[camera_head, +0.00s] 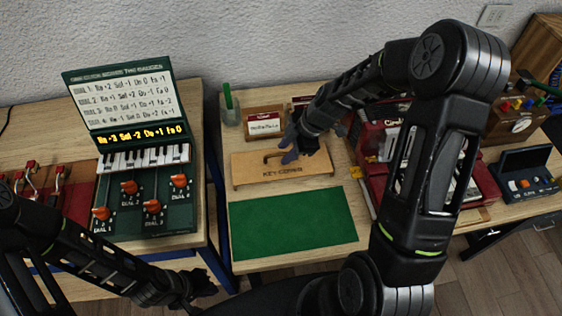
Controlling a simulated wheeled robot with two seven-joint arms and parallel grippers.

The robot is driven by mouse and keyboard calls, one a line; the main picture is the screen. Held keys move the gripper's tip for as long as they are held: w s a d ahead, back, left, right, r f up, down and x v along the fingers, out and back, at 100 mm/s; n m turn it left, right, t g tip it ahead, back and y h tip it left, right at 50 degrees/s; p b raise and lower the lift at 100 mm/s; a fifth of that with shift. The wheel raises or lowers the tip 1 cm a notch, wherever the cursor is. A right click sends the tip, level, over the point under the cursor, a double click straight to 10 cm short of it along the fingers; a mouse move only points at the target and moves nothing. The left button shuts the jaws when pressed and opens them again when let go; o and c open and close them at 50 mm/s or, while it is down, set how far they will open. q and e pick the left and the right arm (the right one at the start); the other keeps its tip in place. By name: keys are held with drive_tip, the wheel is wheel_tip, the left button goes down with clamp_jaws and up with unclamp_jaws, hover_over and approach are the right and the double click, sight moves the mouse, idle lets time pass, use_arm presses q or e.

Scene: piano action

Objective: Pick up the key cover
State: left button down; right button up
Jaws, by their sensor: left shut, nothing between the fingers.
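The key cover (248,171) is a flat light-wood board with a raised handle and the label "KEY COVER". It lies on the middle table, just behind a green mat (292,223). My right gripper (289,154) is at the handle, its fingers pointing down and left over the board. The fingers partly hide the handle, and I cannot tell whether they are closed on it. My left gripper (204,289) is low in front of the left table, shut and empty, far from the cover.
A green panel with piano keys (145,158), orange-knobbed dials and a text board (125,98) stands on the left table. A green pen cup (230,112) and a small box (264,123) stand behind the cover. Red equipment (375,140) lies right. The green mat is bare.

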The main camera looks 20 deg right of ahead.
drive_tip(key=shift+c, duration=0.3)
clamp_jaws()
idle(1.2)
